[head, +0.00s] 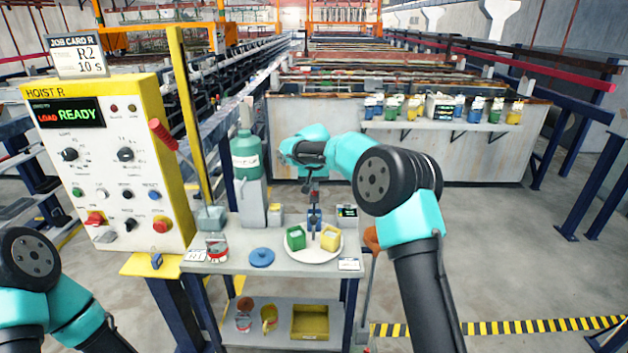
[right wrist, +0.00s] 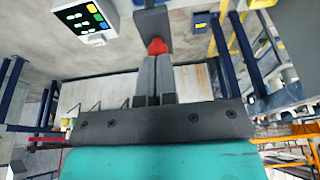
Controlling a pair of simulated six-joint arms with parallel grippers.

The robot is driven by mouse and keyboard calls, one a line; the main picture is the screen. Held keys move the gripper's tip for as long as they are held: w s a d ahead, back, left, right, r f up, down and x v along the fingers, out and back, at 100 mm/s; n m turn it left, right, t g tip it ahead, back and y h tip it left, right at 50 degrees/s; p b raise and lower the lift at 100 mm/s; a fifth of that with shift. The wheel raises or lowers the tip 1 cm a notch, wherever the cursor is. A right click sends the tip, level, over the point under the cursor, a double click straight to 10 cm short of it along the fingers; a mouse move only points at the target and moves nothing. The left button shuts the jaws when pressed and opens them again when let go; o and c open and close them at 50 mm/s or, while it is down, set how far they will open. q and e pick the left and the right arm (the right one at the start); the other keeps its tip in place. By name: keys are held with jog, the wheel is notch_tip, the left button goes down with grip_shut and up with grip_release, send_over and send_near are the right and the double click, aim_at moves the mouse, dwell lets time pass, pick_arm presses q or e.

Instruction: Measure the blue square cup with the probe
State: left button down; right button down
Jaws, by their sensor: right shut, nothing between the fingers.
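A blue square cup (head: 314,216) stands at the back of the white round plate (head: 312,255), behind a green cup (head: 295,238) and a yellow cup (head: 330,238). My right gripper (head: 313,175) is above the blue cup, pointing down, its fingers shut with nothing between them. In the right wrist view its fingers (right wrist: 155,75) are together; a red piece (right wrist: 157,47) and a dark grey block (right wrist: 153,22) show just past their tips. I cannot tell whether these are the probe. A small meter with a screen (head: 347,212) stands right of the cup. My left gripper is out of view.
A green bottle (head: 246,155) stands at the back of the bench and a blue disc (head: 262,257) lies at its front. The hoist panel (head: 105,165) stands left. More cups line a far shelf (head: 450,126).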

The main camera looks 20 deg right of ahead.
aim_at(314, 202)
jog(key=shift+f, duration=1.7)
jog(key=shift+s, duration=0.1)
notch_tip(314, 202, up, 4)
jog(key=shift+r, duration=0.25)
jog(key=d+v, duration=0.1)
jog(key=v, duration=0.9)
jog(key=shift+a, duration=0.45)
